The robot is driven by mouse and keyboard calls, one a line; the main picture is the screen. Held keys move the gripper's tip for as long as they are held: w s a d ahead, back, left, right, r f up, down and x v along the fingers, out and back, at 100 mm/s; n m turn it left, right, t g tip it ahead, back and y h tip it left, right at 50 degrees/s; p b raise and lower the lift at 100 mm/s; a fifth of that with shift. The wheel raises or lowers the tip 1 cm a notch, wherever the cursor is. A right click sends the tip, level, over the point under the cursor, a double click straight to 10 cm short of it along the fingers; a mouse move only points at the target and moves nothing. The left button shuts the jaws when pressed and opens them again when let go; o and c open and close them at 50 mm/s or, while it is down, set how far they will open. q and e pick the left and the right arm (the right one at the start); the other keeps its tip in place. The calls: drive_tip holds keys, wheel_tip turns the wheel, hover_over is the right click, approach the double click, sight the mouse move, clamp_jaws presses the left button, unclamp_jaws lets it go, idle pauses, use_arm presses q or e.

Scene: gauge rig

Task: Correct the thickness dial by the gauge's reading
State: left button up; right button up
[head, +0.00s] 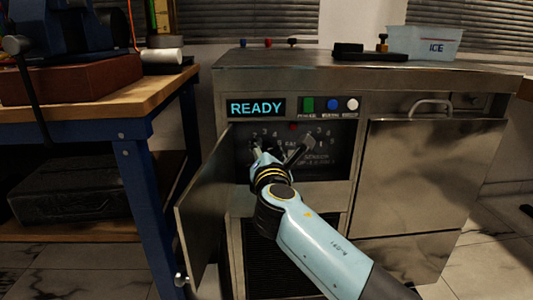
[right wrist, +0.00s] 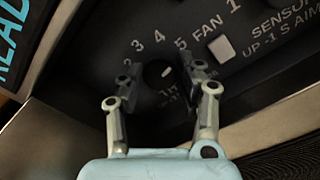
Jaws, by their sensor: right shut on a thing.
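The thickness dial (right wrist: 155,78) is a dark round knob with a short white mark, on the dark control panel (head: 340,158). In the right wrist view the numbers 2 to 5 arc above it; the mark points up and right, roughly toward 5, but its exact setting is hard to read. My right gripper (right wrist: 160,75) has one finger on each side of the dial and is shut on it. In the head view the right gripper (head: 260,147) reaches the panel's left part and hides the dial. No gauge shows clearly. My left gripper is not in view.
The steel machine's display (head: 256,108) reads READY. A green, a blue and a white button (head: 351,104) sit beside it. The panel's hinged door (head: 205,215) stands open on the left, close to my arm. A FAN switch (right wrist: 221,48) lies right of the dial. A workbench (head: 105,98) stands left.

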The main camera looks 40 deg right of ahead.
drive_tip(key=shift+f, duration=0.1)
idle(0.4)
drive_tip(key=o, duration=1.1)
drive_tip(key=shift+s+a, duration=0.15)
drive_tip(key=shift+s, duration=0.1)
drive_tip(key=v, duration=0.7)
